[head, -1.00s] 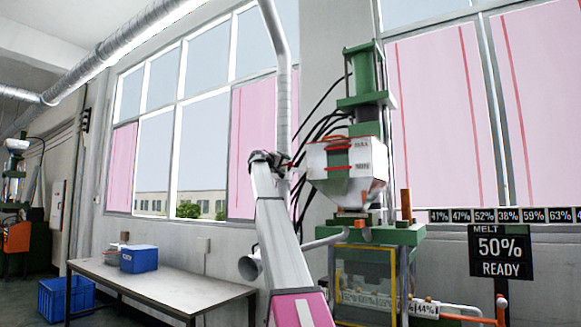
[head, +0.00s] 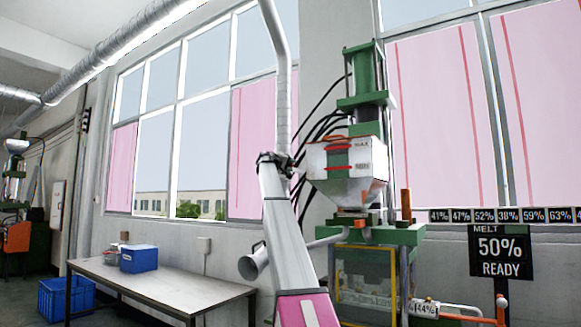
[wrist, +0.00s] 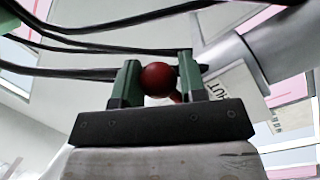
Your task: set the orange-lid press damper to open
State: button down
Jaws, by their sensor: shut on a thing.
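In the wrist view, my gripper (wrist: 160,84) has its two green fingers closed on either side of a round red knob (wrist: 158,79). A short red stem shows below the knob. A pale label plate (wrist: 234,92) beside it ends in the letters "UT"; the rest is hidden. In the head view, my gripper (head: 277,160) is at the grey vertical duct (head: 283,100), left of the hopper (head: 345,168). The hopper has an orange lid (head: 338,138). The knob is too small to make out there, and I cannot tell the damper's exact position.
Black hoses (head: 318,125) run close to the gripper, and cross the wrist view too. The green press (head: 366,90) stands right of the duct. A flared grey pipe end (head: 252,263) is below. A table (head: 175,283) with a blue box (head: 138,258) stands left.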

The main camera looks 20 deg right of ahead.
jog(key=shift+r, duration=0.3)
jog(key=shift+w+a+r+n+h, duration=0.1)
jog(key=shift+r+n+h, duration=0.05)
jog(key=shift+r+n, duration=0.5)
jog(key=shift+w+r+n+h, duration=0.1)
jog(key=shift+r+n+h, duration=0.05)
jog(key=shift+r+n, duration=0.5)
jog(key=shift+w+a+r+n+t, duration=0.15)
jog(key=shift+r+n, duration=0.35)
jog(key=shift+n, duration=0.1)
jog(key=shift+w+a+r+n+t, duration=0.1)
jog(key=shift+w+r+n, duration=0.1)
jog(key=shift+r+n, duration=0.35)
jog(key=shift+w+a+r+n+t, duration=0.15)
jog(key=shift+r+n, duration=0.25)
jog(key=shift+n, duration=0.25)
jog(key=c, duration=0.7)
grip_release()
jog(key=shift+f, duration=0.1)
